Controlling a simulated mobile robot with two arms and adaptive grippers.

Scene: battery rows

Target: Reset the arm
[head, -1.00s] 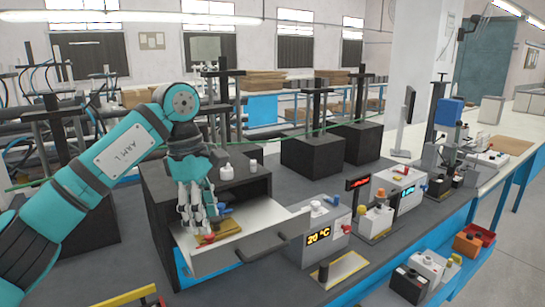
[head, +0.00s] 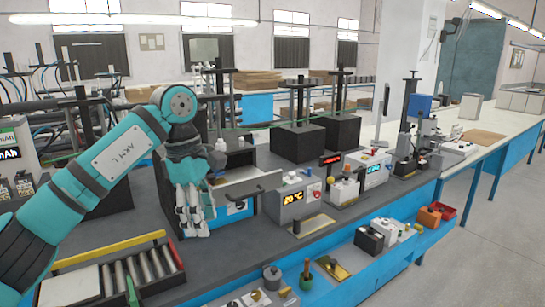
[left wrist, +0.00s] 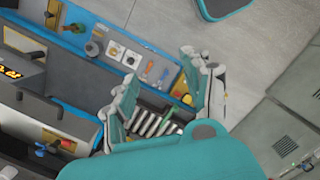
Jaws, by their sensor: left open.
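My left arm (head: 110,160) is teal and comes in from the left, bent at the elbow with the hand hanging down. My left gripper (head: 194,226) is open, with nothing seen between its fingers. My right gripper is not in view.
A roller rack (head: 140,277) lies at the front left, below my gripper. A display box reading about 20 °C (head: 293,198) stands right of the drawer. Black blocks with posts (head: 298,142) stand behind. A lower blue shelf holds several small parts. Grey floor is free at right.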

